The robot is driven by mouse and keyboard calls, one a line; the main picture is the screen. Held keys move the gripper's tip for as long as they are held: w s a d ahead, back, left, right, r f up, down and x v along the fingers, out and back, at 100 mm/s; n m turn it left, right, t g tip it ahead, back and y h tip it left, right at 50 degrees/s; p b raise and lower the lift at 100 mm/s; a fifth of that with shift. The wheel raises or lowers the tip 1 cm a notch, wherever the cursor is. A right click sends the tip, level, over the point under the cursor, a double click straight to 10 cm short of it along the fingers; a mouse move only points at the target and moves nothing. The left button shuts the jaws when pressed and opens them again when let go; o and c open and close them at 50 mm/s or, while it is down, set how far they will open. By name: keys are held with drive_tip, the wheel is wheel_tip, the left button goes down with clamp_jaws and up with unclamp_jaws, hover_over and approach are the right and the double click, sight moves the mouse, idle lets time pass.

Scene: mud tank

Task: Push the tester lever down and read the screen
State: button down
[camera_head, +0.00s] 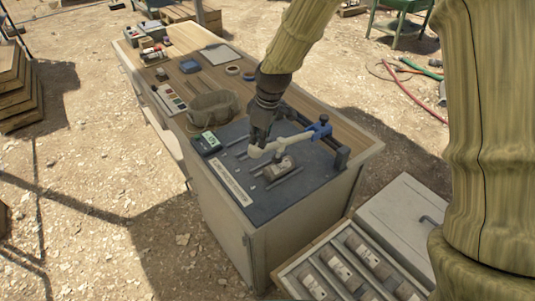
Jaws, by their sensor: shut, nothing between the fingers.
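The tester lever (290,141) is a pale bar running from a blue pivot block (320,130) on the right to its rounded free end on the left. My gripper (257,142) is shut and empty, pointing down at the lever's left end; I cannot tell whether it touches. A small boxy item (285,166) lies under or just in front of the lever on the dark mat (284,200). The tester's screen unit (208,142), dark with a small pale greenish display, sits left of the gripper. Its reading is too small to make out.
The wooden workbench (185,75) carries a brown bag-like bundle (213,107), a keypad-like panel (170,99), a white sheet (221,55) and tape rings. A pale strip (231,186) lies along the mat's left side. An open drawer with several packs (345,265) is at lower right.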

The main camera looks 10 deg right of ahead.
sight(258, 151)
drive_tip(key=shift+f, duration=0.5)
drive_tip(key=shift+a+f, duration=0.1)
drive_tip(key=shift+f, duration=0.1)
drive_tip(key=shift+s+a+f+b, duration=0.1)
drive_tip(key=shift+f+b, duration=0.2)
drive_tip(key=shift+f, duration=0.45)
drive_tip(key=shift+s+a+f+b, duration=0.1)
drive_tip(key=shift+f+b, duration=0.2)
drive_tip(key=shift+f, duration=0.7)
drive_tip(key=shift+r, duration=0.2)
idle(0.4)
wheel_tip(258, 151, up, 13)
drive_tip(key=d+p, duration=0.1)
drive_tip(key=p, duration=0.8)
drive_tip(key=shift+w, duration=0.3)
idle(0.3)
drive_tip(key=shift+d+f, duration=0.1)
drive_tip(key=shift+f, duration=0.05)
idle(0.3)
